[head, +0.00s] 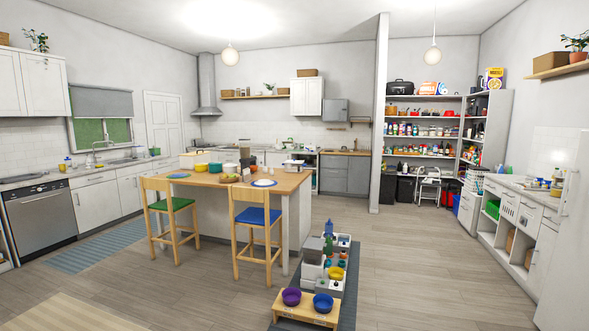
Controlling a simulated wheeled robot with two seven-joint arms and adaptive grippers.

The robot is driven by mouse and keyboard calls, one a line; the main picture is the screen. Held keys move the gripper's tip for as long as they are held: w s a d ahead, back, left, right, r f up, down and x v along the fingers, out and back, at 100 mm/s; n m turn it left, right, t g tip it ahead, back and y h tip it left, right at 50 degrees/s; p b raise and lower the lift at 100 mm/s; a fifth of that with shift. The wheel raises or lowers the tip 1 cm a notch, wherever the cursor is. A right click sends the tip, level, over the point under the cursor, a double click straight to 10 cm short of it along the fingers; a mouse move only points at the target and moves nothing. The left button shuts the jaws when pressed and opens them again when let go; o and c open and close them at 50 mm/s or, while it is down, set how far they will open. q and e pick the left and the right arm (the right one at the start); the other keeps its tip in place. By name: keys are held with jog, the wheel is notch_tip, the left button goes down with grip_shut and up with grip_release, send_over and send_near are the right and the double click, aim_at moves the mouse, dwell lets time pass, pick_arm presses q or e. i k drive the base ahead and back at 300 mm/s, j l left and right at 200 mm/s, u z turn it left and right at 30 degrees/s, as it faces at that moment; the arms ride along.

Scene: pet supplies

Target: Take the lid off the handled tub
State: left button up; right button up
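A group of pet supplies stands on a blue-grey mat (347,312) on the floor, right of the kitchen island. In the group is a pale tub-like container (312,271) with a darker grey top part, behind the bowl stand. It is too small to tell whether it has a handle or a separate lid, so I cannot be sure it is the handled tub. Neither of my grippers shows in the head view.
A low wooden stand (305,318) holds a purple bowl (291,296) and a blue bowl (323,303). Bottles and a yellow bowl (336,273) stand behind it. Two stools, green-seated (171,205) and blue-seated (258,217), stand by the island (297,222). Open floor (420,250) lies right.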

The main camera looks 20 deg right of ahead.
aim_at(288, 167)
jog(key=z, duration=1.65)
jog(key=i+j+z, duration=0.15)
jog(key=i, duration=1.45)
jog(key=i+j+z, duration=0.1)
jog(key=i+z, duration=0.3)
jog(key=i, duration=1.3)
